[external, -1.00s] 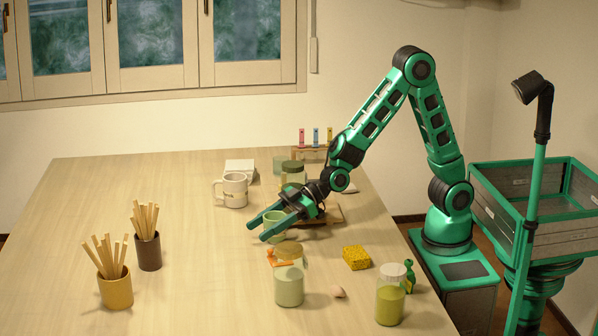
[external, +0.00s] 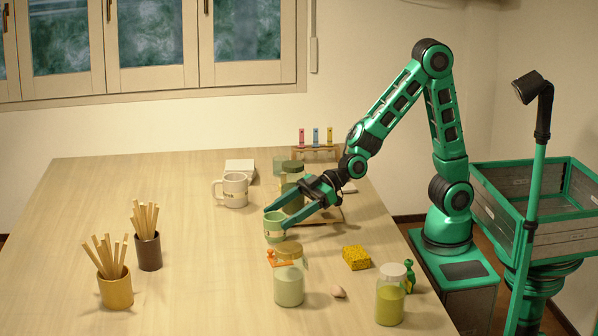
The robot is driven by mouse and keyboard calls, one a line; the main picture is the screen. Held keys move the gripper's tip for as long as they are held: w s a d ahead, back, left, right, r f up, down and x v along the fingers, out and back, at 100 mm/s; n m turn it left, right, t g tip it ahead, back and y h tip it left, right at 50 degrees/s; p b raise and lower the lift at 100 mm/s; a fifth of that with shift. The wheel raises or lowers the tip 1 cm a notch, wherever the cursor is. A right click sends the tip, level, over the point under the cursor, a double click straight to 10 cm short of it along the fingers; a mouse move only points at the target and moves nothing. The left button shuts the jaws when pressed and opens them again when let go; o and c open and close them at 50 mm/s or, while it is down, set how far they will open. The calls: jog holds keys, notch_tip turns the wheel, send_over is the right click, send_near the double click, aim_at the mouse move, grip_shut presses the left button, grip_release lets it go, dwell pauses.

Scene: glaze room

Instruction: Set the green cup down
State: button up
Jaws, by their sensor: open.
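The green cup (external: 274,229) stands upright on the table, left of the middle of my reach, between the white mug and the jars at the front. The cup's right side is partly hidden by a finger.
Jars (external: 289,286) and an orange figure (external: 278,259) stand just in front of the cup. A white mug (external: 235,190) stands behind it. A yellow sponge (external: 356,257) and a green-filled jar (external: 390,298) are at the right. The table's left middle is clear.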

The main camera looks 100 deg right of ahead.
jog(key=v, duration=0.5)
jog(key=shift+s+d, duration=0.1)
